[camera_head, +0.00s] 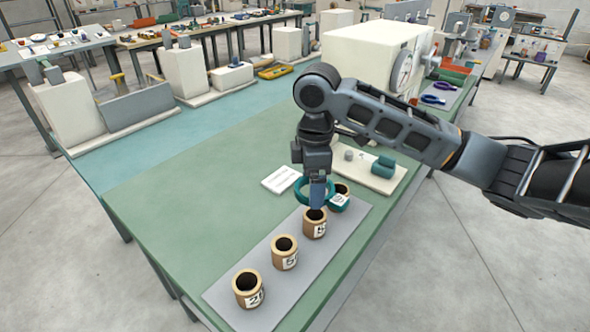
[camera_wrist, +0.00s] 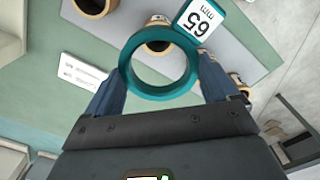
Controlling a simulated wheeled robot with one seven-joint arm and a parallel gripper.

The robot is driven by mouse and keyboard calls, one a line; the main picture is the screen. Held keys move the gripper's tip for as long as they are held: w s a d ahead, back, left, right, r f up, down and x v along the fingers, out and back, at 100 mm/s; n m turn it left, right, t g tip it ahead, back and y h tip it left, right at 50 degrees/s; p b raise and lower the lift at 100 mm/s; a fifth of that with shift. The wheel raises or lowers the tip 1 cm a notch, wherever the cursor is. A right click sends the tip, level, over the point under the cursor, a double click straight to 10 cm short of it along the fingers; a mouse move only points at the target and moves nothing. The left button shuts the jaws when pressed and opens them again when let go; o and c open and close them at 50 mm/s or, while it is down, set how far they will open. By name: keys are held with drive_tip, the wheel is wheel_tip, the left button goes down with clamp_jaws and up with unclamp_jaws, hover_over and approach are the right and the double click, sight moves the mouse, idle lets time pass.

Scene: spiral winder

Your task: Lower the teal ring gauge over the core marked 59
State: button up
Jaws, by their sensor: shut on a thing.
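The teal ring gauge (camera_head: 299,192) is in my gripper (camera_head: 318,198), above the row of cores. Several tan cores stand upright on a grey mat: a near one (camera_head: 249,289), a second (camera_head: 285,254), a third (camera_head: 315,224) and a far one (camera_head: 342,188) partly hidden by the ring and tag. The third core's label seems to start with 5; its second digit is unclear. Part of a core (camera_wrist: 158,46) shows through the ring.
The grey mat (camera_head: 217,295) lies on a green bench. A white card (camera_head: 281,180) lies left of my gripper. A pale board with a teal block (camera_head: 384,166) is behind right. A white machine (camera_head: 365,55) with a dial stands farther back. The bench left is clear.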

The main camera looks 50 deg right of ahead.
drive_tip(key=shift+d+f, duration=0.1)
drive_tip(key=shift+f+b, duration=3.75)
drive_tip(key=shift+f, duration=2.35)
drive_tip(key=o, duration=0.9)
